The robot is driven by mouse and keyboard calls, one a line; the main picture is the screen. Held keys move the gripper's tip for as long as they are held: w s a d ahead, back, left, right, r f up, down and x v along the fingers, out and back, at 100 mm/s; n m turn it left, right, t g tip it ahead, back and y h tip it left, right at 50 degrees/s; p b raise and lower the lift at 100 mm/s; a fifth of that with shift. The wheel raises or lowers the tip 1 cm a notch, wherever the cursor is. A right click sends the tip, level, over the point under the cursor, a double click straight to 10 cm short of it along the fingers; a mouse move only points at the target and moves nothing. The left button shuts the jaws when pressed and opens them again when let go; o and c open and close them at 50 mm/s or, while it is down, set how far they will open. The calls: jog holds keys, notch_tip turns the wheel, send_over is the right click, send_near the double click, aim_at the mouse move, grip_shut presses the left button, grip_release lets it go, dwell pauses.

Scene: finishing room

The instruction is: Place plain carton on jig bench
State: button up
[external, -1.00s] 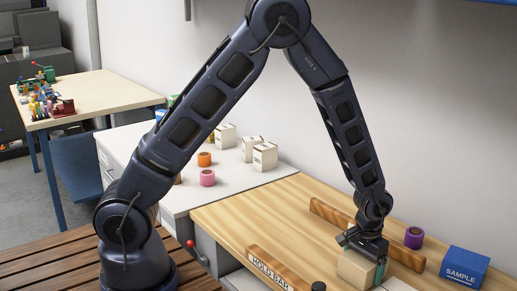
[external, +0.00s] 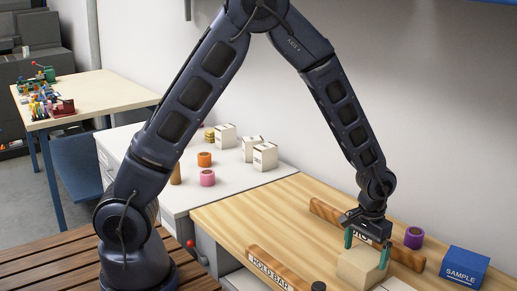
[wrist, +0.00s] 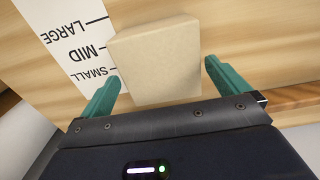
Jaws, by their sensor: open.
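The plain carton (external: 358,269) is a tan, unmarked box. It sits on the light wooden bench (external: 245,212), in front of a wooden bar, and also shows in the wrist view (wrist: 156,62). My gripper (external: 367,248) is just above the carton, its green fingers spread and apart at the carton's sides. In the wrist view the open fingers (wrist: 161,78) flank the near part of the carton, with nothing clamped between them. The carton's underside is hidden.
A white size strip (wrist: 72,36) reading LARGE, MID, SMALL lies beside the carton. A HOLD BAR (external: 272,268) lies at the bench's front edge. A purple roll (external: 414,238) and blue SAMPLE box (external: 464,268) stand to the right. The bench's left part is clear.

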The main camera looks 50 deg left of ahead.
aim_at(364, 256)
notch_tip(364, 256, up, 6)
jog(key=shift+r, duration=0.25)
jog(key=s+a+r+t+h, duration=0.1)
jog(key=s+a+r, duration=0.3)
jog(key=a+r, duration=0.45)
jog(key=s+a+r+t, duration=0.1)
jog(key=s+a+r, duration=0.3)
jog(key=a+r, duration=0.5)
jog(key=s+a+r+t, duration=0.1)
jog(key=s+a+r, duration=0.2)
jog(key=s, duration=0.3)
jog(key=s+a+r, duration=0.3)
jog(key=s+a, duration=0.1)
jog(key=s, duration=0.2)
jog(key=s+a+r+t+y, duration=0.1)
jog(key=s+a+r, duration=0.2)
jog(key=s, duration=0.4)
jog(key=shift+a+t, duration=0.3)
jog(key=shift+a, duration=0.5)
